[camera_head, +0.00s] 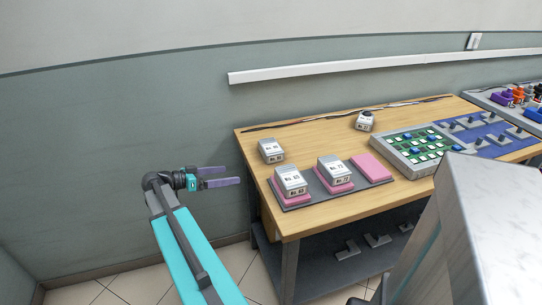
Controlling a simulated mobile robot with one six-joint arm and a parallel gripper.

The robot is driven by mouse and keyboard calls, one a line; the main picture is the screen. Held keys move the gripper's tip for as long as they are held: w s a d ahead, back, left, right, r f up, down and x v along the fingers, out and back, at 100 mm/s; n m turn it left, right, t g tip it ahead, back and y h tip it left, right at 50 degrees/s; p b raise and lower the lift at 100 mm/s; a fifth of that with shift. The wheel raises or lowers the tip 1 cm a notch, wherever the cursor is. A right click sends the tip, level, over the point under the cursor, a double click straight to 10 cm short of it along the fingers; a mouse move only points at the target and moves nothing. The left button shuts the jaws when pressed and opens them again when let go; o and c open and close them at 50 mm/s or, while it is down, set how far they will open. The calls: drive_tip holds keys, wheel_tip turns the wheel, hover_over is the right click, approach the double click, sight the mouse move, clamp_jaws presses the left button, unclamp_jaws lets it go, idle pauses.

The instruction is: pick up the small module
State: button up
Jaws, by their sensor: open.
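Several white labelled box modules are on the wooden table; I cannot tell for sure which one is the small module. One white module (271,150) stands on bare wood at the table's left. Two more, a left one (291,181) and a right one (334,170), sit on pink pads on a dark tray (297,205).
The tray's right pink pad (371,167) is empty. A grey box with a green board (416,149) and a blue panel with grey fittings (487,135) stand to the right. A grey block (480,235) hides the front right. Bare wood (318,140) lies behind the tray.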

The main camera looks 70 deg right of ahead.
sight(261, 148)
drive_tip(key=s+d+r+m+g, duration=0.1)
drive_tip(key=s+d+r, duration=0.1)
drive_tip(key=r, duration=0.1)
drive_tip(key=s+d+r+m+g+b, duration=0.1)
drive_tip(key=s+r+m, duration=0.1)
drive_tip(key=s+d+r+m+g, duration=0.1)
drive_tip(key=s+d+r+m, duration=0.1)
drive_tip(key=r, duration=0.1)
drive_tip(key=shift+d+r+b, duration=0.3)
drive_tip(key=shift+d+r, duration=0.05)
drive_tip(key=shift+x, duration=4.25)
drive_tip(key=shift+f+p, duration=0.1)
drive_tip(key=shift+p, duration=0.2)
drive_tip(key=shift+p+x, duration=0.3)
drive_tip(key=shift+x, duration=2.3)
drive_tip(key=shift+a, duration=0.1)
drive_tip(key=shift+c, duration=0.3)
drive_tip(key=c, duration=1)
